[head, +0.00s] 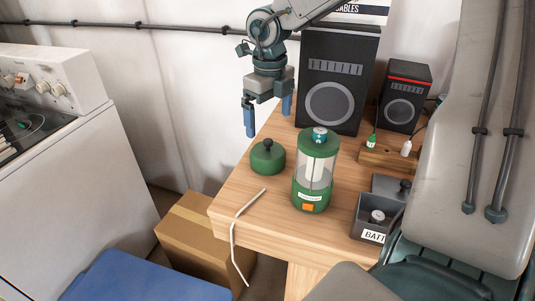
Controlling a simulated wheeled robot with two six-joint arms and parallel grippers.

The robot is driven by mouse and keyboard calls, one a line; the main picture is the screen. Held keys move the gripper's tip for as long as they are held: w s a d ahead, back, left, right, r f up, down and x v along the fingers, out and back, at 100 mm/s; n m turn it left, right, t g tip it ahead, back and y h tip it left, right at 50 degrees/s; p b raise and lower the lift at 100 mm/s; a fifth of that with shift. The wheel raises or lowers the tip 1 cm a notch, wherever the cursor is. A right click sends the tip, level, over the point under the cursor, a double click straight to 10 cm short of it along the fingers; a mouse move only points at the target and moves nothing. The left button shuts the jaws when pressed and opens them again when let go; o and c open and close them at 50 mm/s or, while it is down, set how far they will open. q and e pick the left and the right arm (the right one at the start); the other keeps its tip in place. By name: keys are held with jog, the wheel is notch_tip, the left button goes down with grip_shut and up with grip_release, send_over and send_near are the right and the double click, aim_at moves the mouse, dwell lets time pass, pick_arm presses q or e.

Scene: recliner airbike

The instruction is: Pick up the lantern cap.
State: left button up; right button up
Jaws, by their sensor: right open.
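The lantern cap (267,158), a round green lid with a black knob on top, sits on the wooden table near its left edge. To its right stands the green lantern (312,186), upright, with a clear middle, an orange patch near its base and a small silver-and-teal piece (319,134) at its top. My right gripper (268,118) points down with its blue fingers spread apart. It is empty and appears above and behind the cap, not touching it. My left gripper is not in view.
Two black speakers (338,82) stand at the back of the table (283,226). A dark box (367,216) labelled "BATT" is at right, beside a grey seat (480,150). A white cable (235,225) hangs over the front edge. A cardboard box (195,240) stands below.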

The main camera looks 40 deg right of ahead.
aim_at(267, 151)
jog(key=shift+w+d+f, duration=0.2)
jog(key=shift+w+f, duration=0.1)
jog(key=shift+f, duration=0.45)
notch_tip(267, 151, down, 4)
jog(key=shift+r, duration=0.15)
jog(key=shift+f, duration=0.6)
jog(key=shift+w+a+f+p, duration=0.15)
jog(key=shift+f+p, duration=0.3)
jog(key=shift+f, duration=0.85)
jog(key=shift+w+a+f+p, duration=0.1)
jog(key=shift+f+p, duration=0.3)
jog(key=shift+f, duration=0.9)
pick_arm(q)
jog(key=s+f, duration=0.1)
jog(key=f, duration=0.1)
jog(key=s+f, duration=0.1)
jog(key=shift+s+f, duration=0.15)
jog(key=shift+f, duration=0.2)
pick_arm(e)
jog(key=shift+s, duration=0.1)
jog(key=c, duration=0.9)
